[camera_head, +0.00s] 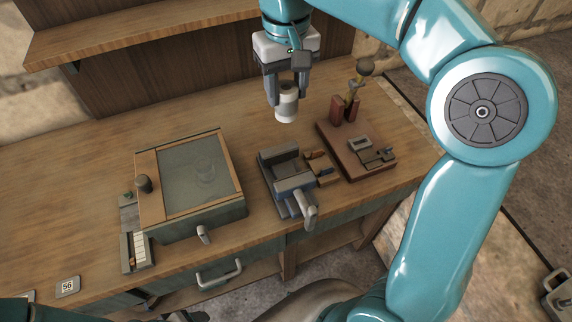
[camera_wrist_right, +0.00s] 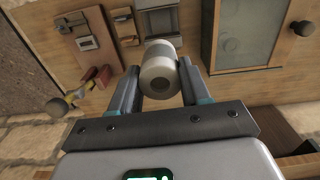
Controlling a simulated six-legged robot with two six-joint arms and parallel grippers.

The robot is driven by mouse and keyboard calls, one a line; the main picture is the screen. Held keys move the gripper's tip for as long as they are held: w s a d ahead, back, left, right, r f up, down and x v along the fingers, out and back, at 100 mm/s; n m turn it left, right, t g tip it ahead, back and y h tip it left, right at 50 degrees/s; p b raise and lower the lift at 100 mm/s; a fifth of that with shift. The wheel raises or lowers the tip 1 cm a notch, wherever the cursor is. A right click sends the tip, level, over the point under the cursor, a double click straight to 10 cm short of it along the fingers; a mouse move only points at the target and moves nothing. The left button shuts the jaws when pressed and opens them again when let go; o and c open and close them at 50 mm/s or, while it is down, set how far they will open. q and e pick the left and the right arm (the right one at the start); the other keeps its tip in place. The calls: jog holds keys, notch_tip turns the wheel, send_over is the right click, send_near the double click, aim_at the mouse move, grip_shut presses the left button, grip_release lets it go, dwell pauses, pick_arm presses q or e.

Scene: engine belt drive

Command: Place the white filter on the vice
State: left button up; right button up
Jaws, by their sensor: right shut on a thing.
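The white filter (camera_head: 286,106) is a short white cylinder held under my right gripper (camera_head: 286,90), above the workbench and behind the vice. In the right wrist view the filter (camera_wrist_right: 160,72) sits between the two fingers of my right gripper (camera_wrist_right: 161,80), which are shut on it. The vice (camera_head: 287,181) is a grey block with a handle at its front, standing near the bench's front edge. In the head view it lies below the filter, apart from it, and its top looks bare. My left gripper cannot be made out.
A glass-lidded box (camera_head: 191,190) stands left of the vice. A reddish-brown board (camera_head: 372,166) with small metal parts and a knobbed lever (camera_head: 365,68) lies to the right. A wooden shelf (camera_head: 150,28) runs along the back. The bench top left of the filter is clear.

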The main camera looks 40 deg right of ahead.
jog(key=shift+s+a+f, duration=0.1)
jog(key=shift+s, duration=0.1)
notch_tip(320, 180, down, 19)
jog(key=shift+s+f+b, duration=0.1)
jog(key=shift+f+b, duration=0.1)
jog(key=shift+b, duration=0.3)
jog(key=shift+f, duration=0.15)
jog(key=shift+f, duration=0.2)
jog(key=o, duration=0.9)
jog(key=shift+c, duration=0.2)
